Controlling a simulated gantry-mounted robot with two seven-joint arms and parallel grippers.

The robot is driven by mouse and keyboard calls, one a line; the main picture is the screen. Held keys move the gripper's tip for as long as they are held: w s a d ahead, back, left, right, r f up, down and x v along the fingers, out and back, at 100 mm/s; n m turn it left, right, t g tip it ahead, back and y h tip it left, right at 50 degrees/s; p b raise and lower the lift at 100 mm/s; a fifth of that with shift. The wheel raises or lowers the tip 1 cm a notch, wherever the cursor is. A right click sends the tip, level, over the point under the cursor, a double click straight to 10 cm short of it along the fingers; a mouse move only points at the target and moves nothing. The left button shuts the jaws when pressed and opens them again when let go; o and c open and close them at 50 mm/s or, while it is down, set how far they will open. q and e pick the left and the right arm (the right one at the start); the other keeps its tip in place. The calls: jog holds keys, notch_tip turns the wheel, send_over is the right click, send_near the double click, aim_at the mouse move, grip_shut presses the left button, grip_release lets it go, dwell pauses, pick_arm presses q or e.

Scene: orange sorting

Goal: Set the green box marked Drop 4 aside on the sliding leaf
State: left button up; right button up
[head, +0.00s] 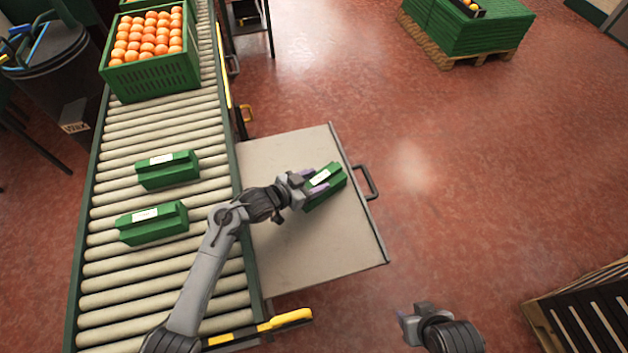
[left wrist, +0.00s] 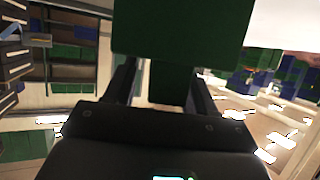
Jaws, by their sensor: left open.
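A green box (head: 325,187) with a white label rests on the grey sliding leaf (head: 315,255), near its right edge by the handle. The label is too small to read. My left gripper (head: 318,182) is at this box, its purple-tipped fingers open about the box's raised middle part. In the left wrist view the green box (left wrist: 182,35) fills the top middle, just beyond the fingers. My right gripper (head: 408,318) hangs over the floor at the bottom, apart from the leaf; its jaw opening is unclear.
Two more labelled green boxes, an upper one (head: 167,170) and a lower one (head: 152,223), lie on the roller conveyor (head: 105,268). A green crate of oranges (head: 150,75) stands farther up it. The leaf's near part is bare. A dark slatted crate (head: 590,315) is at bottom right.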

pick_arm(q)
jog(key=shift+r, duration=0.2)
jog(key=shift+s+a+r+p, duration=0.15)
jog(key=shift+a+p, duration=0.05)
jog(key=shift+p, duration=0.1)
jog(key=p+v, duration=0.3)
jog(key=v, duration=0.4)
